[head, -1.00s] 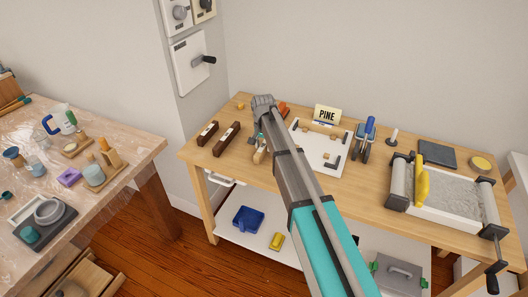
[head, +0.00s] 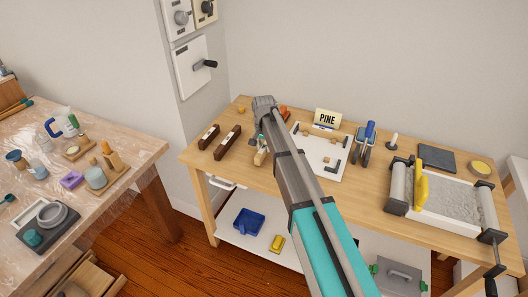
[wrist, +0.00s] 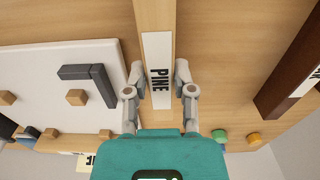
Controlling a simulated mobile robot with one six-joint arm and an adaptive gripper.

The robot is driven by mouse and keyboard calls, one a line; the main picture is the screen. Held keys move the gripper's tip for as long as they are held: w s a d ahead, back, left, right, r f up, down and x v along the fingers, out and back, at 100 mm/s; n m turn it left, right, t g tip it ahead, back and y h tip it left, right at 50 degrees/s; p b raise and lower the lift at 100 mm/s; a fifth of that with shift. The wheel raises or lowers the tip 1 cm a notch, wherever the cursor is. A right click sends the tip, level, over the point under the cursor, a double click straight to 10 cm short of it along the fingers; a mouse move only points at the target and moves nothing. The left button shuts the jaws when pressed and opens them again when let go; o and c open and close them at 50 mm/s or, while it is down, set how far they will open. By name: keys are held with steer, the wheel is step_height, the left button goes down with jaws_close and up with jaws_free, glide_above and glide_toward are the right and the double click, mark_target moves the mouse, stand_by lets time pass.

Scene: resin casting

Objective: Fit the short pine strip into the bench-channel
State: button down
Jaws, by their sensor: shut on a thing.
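In the wrist view the short pine strip (wrist: 156,22) is a pale bar with a white PINE label (wrist: 158,62). My gripper (wrist: 160,78) is shut on it, one finger on each side of the labelled part. The strip runs away from my gripper toward the top of the picture, over the wooden bench top. In the head view my arm hides most of the gripper; a small pale piece (head: 260,157), perhaps the strip's end, shows beside the arm.
Two dark brown labelled bars (head: 208,136) lie on the bench (head: 197,160) left of my arm; one dark bar (wrist: 292,70) is at right in the wrist view.

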mark_target(264, 147)
steer(key=shift+r+p, duration=1.65)
steer(key=shift+r, duration=0.2)
